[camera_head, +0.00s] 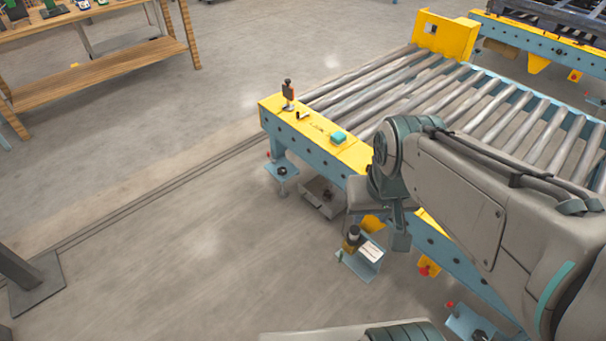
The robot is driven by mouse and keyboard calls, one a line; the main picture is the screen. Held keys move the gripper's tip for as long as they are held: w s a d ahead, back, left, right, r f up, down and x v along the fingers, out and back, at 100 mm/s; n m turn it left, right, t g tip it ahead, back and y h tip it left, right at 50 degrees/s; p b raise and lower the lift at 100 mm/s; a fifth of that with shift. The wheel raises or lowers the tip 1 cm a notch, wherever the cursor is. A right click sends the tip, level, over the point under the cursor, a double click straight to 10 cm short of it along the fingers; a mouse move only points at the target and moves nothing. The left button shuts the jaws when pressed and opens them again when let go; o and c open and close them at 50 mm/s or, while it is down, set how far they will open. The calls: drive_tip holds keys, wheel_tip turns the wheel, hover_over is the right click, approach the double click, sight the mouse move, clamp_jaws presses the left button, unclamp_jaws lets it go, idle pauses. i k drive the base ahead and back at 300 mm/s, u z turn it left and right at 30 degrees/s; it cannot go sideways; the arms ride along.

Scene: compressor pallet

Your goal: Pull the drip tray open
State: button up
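A low grey metal box, which looks like the drip tray (322,198), sits near the floor under the yellow-topped end of the roller conveyor (352,152). A small dark part shows on it. Its right side is close to my arm in the picture, and I cannot tell how far out it stands. My arm comes in from the right and bends down in front of the conveyor's edge. My gripper (385,220) is around the arm's lower end, just right of the tray. Its fingers cannot be made out, and no contact with the tray is visible.
A small blue stand with a bottle and white label (371,250) is below the arm. Blue conveyor feet (282,171) and a red-knobbed foot (466,325) stick out at floor level. A wooden workbench (100,75) is upper left. The floor left of the conveyor is clear.

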sight(323, 195)
drive_tip(key=u, duration=0.45)
drive_tip(key=i, duration=1.5)
drive_tip(key=u, duration=0.15)
